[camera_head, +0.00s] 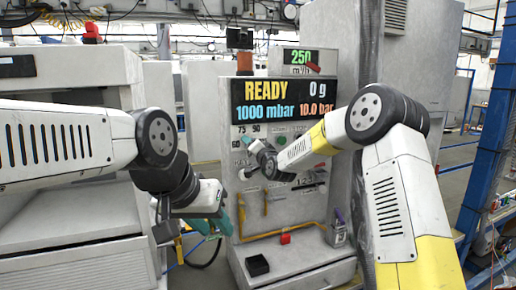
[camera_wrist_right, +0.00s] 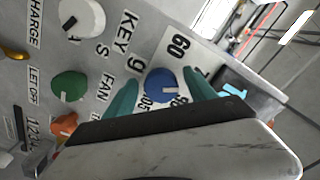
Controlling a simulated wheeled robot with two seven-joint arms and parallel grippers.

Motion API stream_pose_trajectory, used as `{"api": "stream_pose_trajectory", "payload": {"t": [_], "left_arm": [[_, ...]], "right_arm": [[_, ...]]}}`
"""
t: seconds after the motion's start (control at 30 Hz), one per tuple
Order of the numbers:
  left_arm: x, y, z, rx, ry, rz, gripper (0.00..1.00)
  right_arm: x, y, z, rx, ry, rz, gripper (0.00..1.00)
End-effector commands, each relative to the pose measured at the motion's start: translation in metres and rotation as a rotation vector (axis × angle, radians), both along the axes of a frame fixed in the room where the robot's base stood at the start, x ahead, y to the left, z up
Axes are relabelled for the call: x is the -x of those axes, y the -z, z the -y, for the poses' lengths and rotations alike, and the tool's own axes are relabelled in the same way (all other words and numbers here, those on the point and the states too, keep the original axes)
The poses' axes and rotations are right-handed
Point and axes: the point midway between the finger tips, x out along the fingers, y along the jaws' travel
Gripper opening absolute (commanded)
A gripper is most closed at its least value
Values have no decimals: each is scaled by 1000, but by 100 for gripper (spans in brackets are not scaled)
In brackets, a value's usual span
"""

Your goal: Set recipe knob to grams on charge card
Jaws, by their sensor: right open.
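A blue knob (camera_wrist_right: 161,85) with a pale pointer line sits on the light panel (camera_wrist_right: 205,45) in the right wrist view, ringed by printed numbers such as 60 and 105. I take it to be the recipe knob. My right gripper (camera_wrist_right: 163,94) is open, its teal fingers on either side of the knob; contact cannot be told. In the head view my right arm hides the knob. My left gripper (camera_head: 223,217) hangs low in front of the machine, its jaw state unclear. I cannot make out a charge card.
The screen (camera_head: 285,99) reads READY, 0 g, 1000 mbar and 10.0 bar. A white knob (camera_wrist_right: 82,18) and a green knob (camera_wrist_right: 69,86) sit near the blue one. A black box (camera_head: 257,265) and a red block (camera_head: 285,239) are on the lower ledge.

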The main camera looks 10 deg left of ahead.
Motion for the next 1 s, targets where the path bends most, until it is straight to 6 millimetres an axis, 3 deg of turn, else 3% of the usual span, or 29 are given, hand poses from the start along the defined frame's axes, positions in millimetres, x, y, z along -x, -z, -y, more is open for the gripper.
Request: {"api": "stream_pose_trajectory", "payload": {"t": [0.43, 0.87, 1.0], "left_arm": [[0, 0, 0, 0, 0, 0, 36], [0, 0, 0, 0, 0, 0, 36], [0, 0, 0, 0, 0, 0, 36]], "right_arm": [[59, 1, 32, 1, 1, -2, 65], [66, 0, 35, 5, 0, -2, 65], [76, -9, 46, 77, 2, -18, 65]]}}
